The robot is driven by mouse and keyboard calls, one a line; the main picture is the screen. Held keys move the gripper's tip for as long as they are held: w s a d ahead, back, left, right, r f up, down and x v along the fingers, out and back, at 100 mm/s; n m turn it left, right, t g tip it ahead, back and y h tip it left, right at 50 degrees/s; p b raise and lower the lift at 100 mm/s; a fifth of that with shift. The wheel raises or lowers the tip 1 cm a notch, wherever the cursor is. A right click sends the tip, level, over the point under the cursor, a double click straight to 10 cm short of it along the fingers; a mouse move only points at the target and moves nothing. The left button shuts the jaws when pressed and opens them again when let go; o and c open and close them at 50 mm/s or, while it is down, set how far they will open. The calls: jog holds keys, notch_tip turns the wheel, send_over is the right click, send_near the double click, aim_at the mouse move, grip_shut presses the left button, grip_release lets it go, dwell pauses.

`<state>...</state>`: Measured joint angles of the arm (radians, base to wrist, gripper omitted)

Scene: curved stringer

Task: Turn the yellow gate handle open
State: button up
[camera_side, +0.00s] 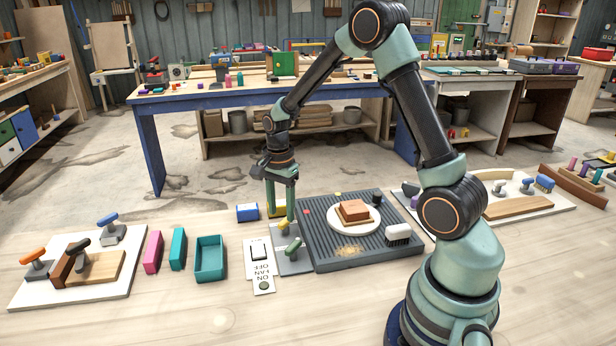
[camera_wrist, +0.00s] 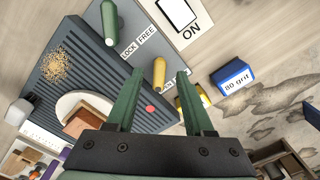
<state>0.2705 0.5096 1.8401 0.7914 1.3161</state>
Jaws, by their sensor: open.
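The yellow gate handle (camera_wrist: 159,74) stands on a light grey plate (camera_wrist: 140,52) in the wrist view, with a label beside it partly hidden. My gripper (camera_wrist: 159,80) is open, its two green fingers on either side of the handle in that view; I cannot tell whether either touches it. In the side view my gripper (camera_side: 281,212) points down over the back of the plate (camera_side: 296,264), and its fingers largely hide the yellow handle. A green handle (camera_wrist: 111,22) is on the same plate, by a "LOCK FREE" label; it also shows in the side view (camera_side: 293,246).
A ribbed dark grey bed (camera_side: 338,258) right of the plate holds a white disc (camera_side: 372,225) with a brown block (camera_side: 353,211). A white-handled brush (camera_side: 398,232) lies by it. A blue "80 grit" block (camera_side: 247,212) and a switch panel (camera_side: 258,265) are to the left.

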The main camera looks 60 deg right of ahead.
aim_at(282, 223)
notch_tip(282, 223, up, 9)
dwell(0.3)
jog(key=s+a+r+n+t, duration=0.5)
jog(key=s+a+r+n, duration=0.4)
jog(key=n, duration=0.9)
jog(key=s+a, duration=0.2)
jog(key=shift+s+t, duration=0.3)
jog(key=shift+s, duration=0.1)
